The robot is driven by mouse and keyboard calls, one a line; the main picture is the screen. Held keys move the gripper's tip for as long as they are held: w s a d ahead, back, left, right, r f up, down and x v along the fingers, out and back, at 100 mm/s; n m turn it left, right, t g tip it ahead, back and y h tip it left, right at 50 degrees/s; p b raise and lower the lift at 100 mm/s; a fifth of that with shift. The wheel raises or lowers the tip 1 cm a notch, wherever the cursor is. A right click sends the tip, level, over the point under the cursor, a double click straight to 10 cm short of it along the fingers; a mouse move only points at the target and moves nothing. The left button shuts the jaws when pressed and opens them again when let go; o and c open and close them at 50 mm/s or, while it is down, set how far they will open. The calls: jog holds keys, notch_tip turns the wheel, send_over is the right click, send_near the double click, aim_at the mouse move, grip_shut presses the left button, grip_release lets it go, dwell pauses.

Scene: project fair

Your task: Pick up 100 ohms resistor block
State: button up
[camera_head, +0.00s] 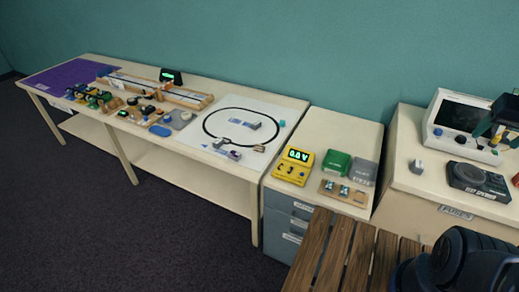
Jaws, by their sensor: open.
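No label reads clearly enough to pick out the 100 ohms resistor block. On the cabinet top (318,125), a wooden board (357,201) carries small teal-and-white blocks (344,190). A green block (336,163) and a grey block (362,172) with unreadable marking stand behind it. A yellow meter (293,165) showing about 0.0 V stands to their left. My gripper (498,138) seems to be the dark part with green fingers at the right edge, partly cut off. It appears open and empty, in front of the oscilloscope, apart from the blocks.
The long table (203,152) at left holds a track loop, a wooden ramp and several small parts. The right bench (407,182) carries an oscilloscope (463,118) and a dark device (477,180). Wooden slats (334,252) lie in front of the cabinet. The cabinet top's back is clear.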

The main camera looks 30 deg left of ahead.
jog(key=shift+c, duration=1.1)
